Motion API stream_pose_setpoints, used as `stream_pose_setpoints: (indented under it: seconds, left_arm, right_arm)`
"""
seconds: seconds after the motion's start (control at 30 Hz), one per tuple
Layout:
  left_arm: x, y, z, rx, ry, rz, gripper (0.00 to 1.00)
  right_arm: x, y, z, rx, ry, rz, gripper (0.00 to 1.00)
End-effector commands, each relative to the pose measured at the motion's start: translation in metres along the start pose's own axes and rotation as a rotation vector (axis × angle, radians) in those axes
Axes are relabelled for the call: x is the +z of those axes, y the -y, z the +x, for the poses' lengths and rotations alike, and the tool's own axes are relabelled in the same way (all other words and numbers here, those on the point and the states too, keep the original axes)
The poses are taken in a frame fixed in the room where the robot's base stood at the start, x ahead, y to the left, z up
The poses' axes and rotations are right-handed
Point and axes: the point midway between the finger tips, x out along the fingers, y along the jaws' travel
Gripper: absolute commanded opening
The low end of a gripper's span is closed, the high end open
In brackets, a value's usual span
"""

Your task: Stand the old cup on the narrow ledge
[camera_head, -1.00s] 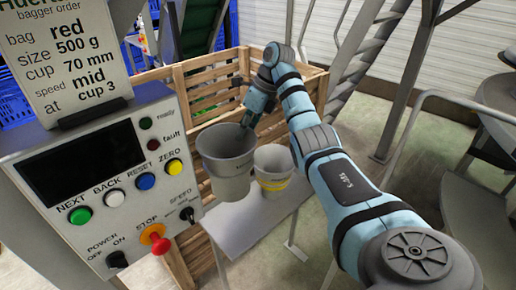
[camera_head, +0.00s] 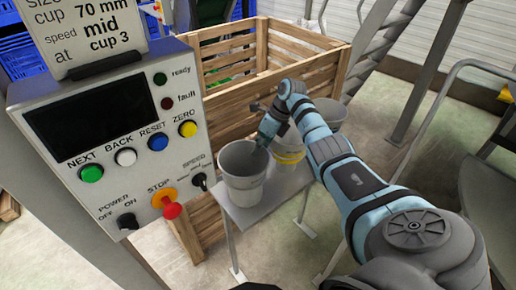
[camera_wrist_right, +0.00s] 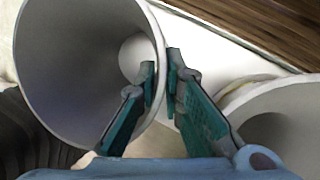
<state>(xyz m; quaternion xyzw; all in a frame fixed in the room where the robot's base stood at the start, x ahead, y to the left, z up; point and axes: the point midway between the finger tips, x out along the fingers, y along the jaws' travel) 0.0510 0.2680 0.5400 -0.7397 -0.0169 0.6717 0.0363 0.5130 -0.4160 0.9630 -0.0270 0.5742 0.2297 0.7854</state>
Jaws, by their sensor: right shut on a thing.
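My right gripper (camera_head: 262,143) is shut on the rim of a grey tapered cup (camera_head: 243,177). In the right wrist view, the fingertips (camera_wrist_right: 162,72) pinch the wall of this cup (camera_wrist_right: 75,60), one inside and one outside. The cup is about upright at the left end of the narrow pale ledge (camera_head: 268,206). I cannot tell whether its base touches the ledge. A cup with yellow bands (camera_head: 287,156) stands beside it on the right, partly behind my arm. Another grey cup (camera_head: 330,113) shows behind my arm. My left gripper is not in view.
A wooden slatted crate (camera_head: 228,100) stands behind the ledge. A control panel (camera_head: 120,140) with buttons and a red stop knob (camera_head: 172,209) is close on the left. Metal stair rails and a round grey surface (camera_head: 490,150) lie to the right.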

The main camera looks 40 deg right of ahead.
Motion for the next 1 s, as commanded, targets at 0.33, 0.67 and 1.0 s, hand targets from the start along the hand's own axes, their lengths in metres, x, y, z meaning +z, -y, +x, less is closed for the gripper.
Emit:
stream_pose_setpoints:
  seconds: [0.33, 0.67, 1.0]
  left_arm:
    - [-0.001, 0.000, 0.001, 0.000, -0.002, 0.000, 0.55]
    - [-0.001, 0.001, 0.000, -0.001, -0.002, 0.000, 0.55]
    - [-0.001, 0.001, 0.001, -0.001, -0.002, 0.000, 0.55]
  right_arm:
    - [0.000, 0.000, 0.000, 0.000, 0.000, 0.000, 0.17]
    - [0.001, 0.001, -0.062, -0.005, 0.004, -0.001, 0.17]
    - [0.000, 0.000, -0.121, 0.000, 0.000, 0.000, 0.17]
